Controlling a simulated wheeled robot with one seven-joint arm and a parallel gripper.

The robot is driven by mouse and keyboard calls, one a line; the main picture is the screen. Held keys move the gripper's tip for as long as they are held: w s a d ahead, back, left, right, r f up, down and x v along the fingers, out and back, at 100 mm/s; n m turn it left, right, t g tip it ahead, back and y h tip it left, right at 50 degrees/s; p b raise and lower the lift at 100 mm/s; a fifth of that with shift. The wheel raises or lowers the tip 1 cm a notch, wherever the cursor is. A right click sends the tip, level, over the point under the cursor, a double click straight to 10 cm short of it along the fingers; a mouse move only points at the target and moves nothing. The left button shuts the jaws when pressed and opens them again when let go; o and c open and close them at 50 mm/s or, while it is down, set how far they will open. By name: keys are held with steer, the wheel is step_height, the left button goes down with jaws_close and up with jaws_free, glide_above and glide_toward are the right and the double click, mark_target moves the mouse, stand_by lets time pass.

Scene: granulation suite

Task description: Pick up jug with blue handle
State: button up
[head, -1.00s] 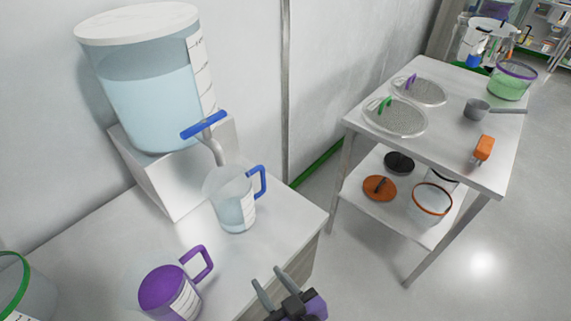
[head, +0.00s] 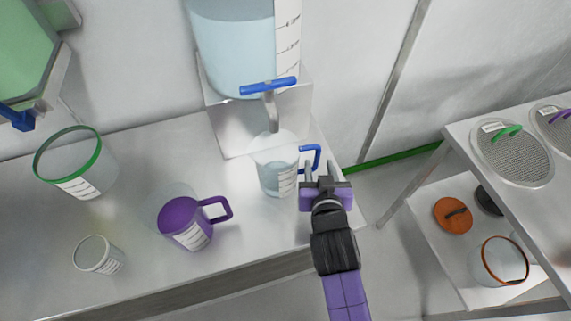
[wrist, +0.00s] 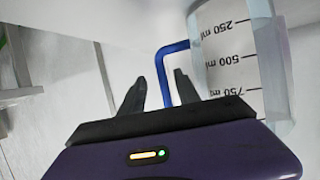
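The clear jug (head: 276,172) with the blue handle (head: 312,158) stands upright on the bench under the spigot of a large tank. It seems to hold some clear liquid. My gripper (head: 320,170) is open at the jug's right, close to the handle. In the wrist view, the blue handle (wrist: 166,62) shows between and beyond the two fingertips of my gripper (wrist: 157,82). The jug's wall with its volume scale (wrist: 232,58) is just right of the fingers. I cannot tell whether a finger touches the handle.
The blue tap lever (head: 268,86) is above. A side table (head: 460,150) is at right.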

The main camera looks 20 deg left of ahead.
mark_target(317, 163)
steer(key=shift+x, duration=1.7)
steer(key=shift+a, duration=0.2)
jaws_close()
steer(key=shift+r, duration=0.1)
